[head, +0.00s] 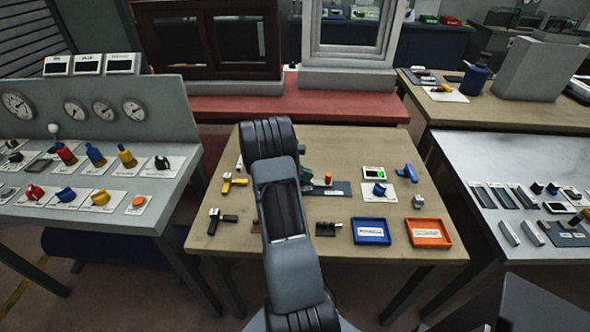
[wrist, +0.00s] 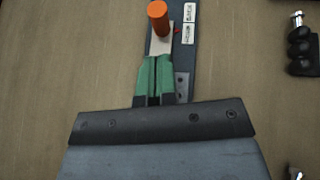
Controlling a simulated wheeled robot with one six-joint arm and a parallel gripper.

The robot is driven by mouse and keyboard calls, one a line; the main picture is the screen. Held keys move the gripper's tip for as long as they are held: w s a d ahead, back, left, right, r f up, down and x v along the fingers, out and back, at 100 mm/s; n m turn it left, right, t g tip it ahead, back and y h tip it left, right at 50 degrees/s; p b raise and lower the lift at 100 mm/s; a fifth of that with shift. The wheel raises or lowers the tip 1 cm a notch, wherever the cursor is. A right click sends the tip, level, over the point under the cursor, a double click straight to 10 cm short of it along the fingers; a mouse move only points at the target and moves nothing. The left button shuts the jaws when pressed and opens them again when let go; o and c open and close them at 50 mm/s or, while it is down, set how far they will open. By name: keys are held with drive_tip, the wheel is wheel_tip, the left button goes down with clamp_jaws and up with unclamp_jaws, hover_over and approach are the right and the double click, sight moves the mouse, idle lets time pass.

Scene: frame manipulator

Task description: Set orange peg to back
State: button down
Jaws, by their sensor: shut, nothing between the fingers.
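The orange peg (wrist: 158,17) stands on a pale block on a dark plate (wrist: 179,50), at the top of the wrist view. Two white labels (wrist: 189,22) lie to the right of the peg; the upper one seems to read BACK. A small red mark shows between peg and labels. My gripper's green fingers (wrist: 157,62) are together and empty, just below the pale block; I cannot tell whether they touch it.
A blue tray (head: 371,243) and an orange tray (head: 449,246) lie at the table's front right. A black-knobbed part (wrist: 303,45) is right of the plate. Yellow (head: 234,183) and black (head: 222,218) valve-like parts lie left of my arm. Bare wood flanks the plate.

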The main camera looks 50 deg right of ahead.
sight(318, 183)
drive_tip(key=shift+s+d+f+p, duration=0.1)
drive_tip(key=shift+s+d+p, duration=0.25)
drive_tip(key=shift+s+d, duration=1.2)
